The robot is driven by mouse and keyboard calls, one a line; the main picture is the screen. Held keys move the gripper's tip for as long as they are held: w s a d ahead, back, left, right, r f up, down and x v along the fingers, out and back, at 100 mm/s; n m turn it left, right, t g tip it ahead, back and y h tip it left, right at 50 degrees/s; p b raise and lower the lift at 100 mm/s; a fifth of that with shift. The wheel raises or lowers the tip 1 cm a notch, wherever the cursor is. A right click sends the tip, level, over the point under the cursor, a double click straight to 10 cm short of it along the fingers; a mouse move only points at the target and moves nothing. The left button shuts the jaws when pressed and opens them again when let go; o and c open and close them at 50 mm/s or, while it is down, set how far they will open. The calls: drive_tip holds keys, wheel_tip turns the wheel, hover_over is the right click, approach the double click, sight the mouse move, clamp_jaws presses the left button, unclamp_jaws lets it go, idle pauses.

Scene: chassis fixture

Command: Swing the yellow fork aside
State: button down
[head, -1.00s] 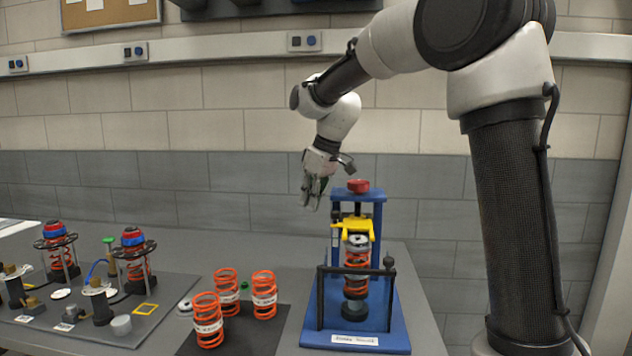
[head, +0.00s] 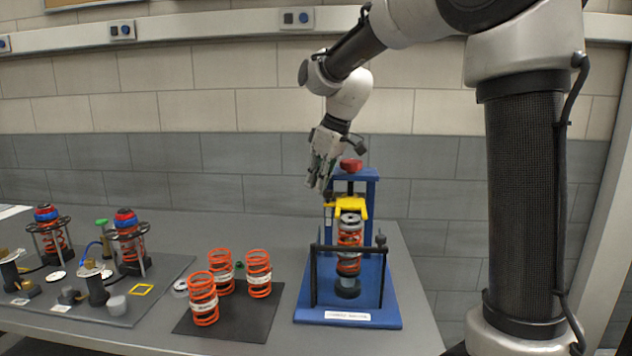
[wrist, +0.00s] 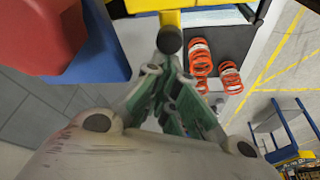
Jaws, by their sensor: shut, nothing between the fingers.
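The yellow fork (head: 347,207) sits near the top of the blue press stand, over the orange spring (head: 349,241) held upright there. In the wrist view the yellow fork (wrist: 160,5) shows at the top edge, with a dark round knob (wrist: 170,40) just ahead of my fingertips. My gripper (head: 319,187) is shut and empty, at the upper left of the fork. In the wrist view my gripper's fingers (wrist: 172,75) point at the knob. I cannot tell whether they touch it.
The blue press (head: 384,300) carries a red knob (head: 351,164) on top and a black guard bar (head: 313,275) in front. Several orange springs (head: 221,270) stand on a dark mat to the left. Fixtures with spring assemblies (head: 128,240) stand further left.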

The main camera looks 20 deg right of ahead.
sight(363, 210)
drive_tip(key=shift+s+n, duration=0.25)
drive_tip(key=shift+n, duration=0.15)
drive_tip(key=s+d+n+g, duration=0.1)
drive_tip(key=n, duration=0.1)
drive_tip(key=s+d+n, duration=0.1)
drive_tip(key=s+n, duration=0.1)
drive_tip(key=n, duration=0.1)
drive_tip(key=s+d+n+g+y, duration=0.1)
drive_tip(key=s+n, duration=0.1)
drive_tip(key=shift+s+d+g, duration=0.15)
drive_tip(key=shift+s+g, duration=0.05)
drive_tip(key=shift+g, duration=0.1)
drive_tip(key=d+n, duration=0.1)
drive_tip(key=s+d+n+g, duration=0.1)
drive_tip(key=n, duration=0.1)
drive_tip(key=shift+s, duration=0.15)
drive_tip(key=d+n, duration=0.1)
drive_tip(key=n, duration=0.1)
drive_tip(key=shift+s+d+n+g, duration=0.35)
drive_tip(key=shift+d+n+g, duration=0.05)
drive_tip(key=shift+s+d+n+g, duration=0.15)
drive_tip(key=shift+d+n+g, duration=0.15)
drive_tip(key=shift+d+n, duration=0.55)
drive_tip(key=shift+d, duration=0.5)
